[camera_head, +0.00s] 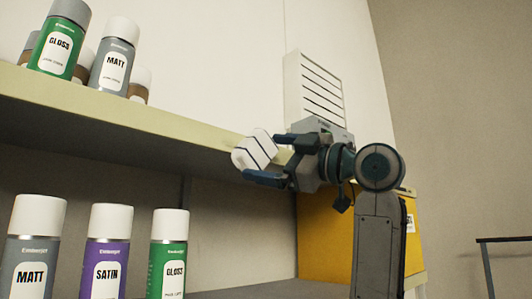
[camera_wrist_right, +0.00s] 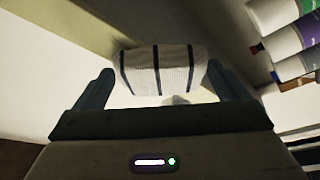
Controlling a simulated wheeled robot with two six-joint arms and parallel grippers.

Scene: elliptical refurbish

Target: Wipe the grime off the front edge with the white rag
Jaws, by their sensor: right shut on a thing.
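The white rag (camera_head: 252,150), a padded white cloth with dark stripes, is between the fingers of my right gripper (camera_head: 263,158). The gripper is shut on it. The rag also shows in the wrist view (camera_wrist_right: 160,69), spanning the gap between the two fingers. The pale yellow front edge (camera_head: 110,112) of the upper shelf slopes across the head view, and the rag is in front of its right part. I cannot tell whether the rag touches the edge. I make out no clear grime on the visible edge. My left gripper is in neither view.
Spray cans, including a green one (camera_head: 60,45) and a grey one (camera_head: 113,57), stand on the upper shelf. Several more, such as a purple one (camera_head: 106,255), stand below. A yellow panel (camera_head: 325,240) is behind my right arm. A dark rail (camera_head: 490,262) stands far right.

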